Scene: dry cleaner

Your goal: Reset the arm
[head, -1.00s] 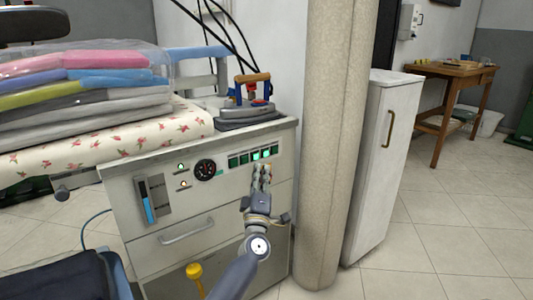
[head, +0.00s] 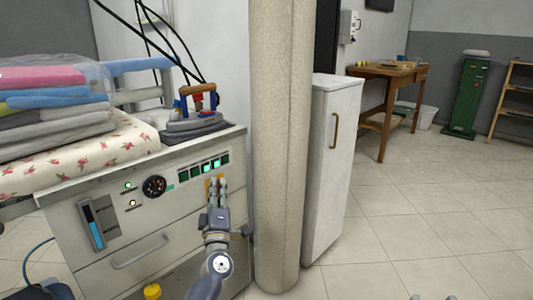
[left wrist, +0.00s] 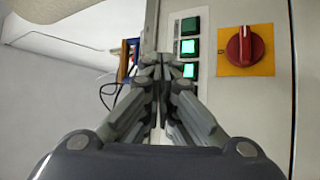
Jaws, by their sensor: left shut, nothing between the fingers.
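My left gripper (head: 217,183) is shut and empty in front of the control panel (head: 190,195) of the ironing station. Its fingertips are just below the row of green buttons (head: 203,167) in the head view. In the left wrist view the closed fingers (left wrist: 162,65) point along the panel, with the lit green buttons (left wrist: 189,46) beyond them. A red knob on a yellow plate (left wrist: 245,48) is to their right. The fingers mostly hide this knob in the head view. Small grey pieces at the head view's bottom edge may be my right gripper; its fingers cannot be made out.
The iron (head: 198,108) rests on top of the station, beside folded, wrapped laundry (head: 55,85). A beige column (head: 280,150) and a white cabinet (head: 334,150) stand to the right. Beyond are a wooden table (head: 385,73) and open tiled floor (head: 430,220).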

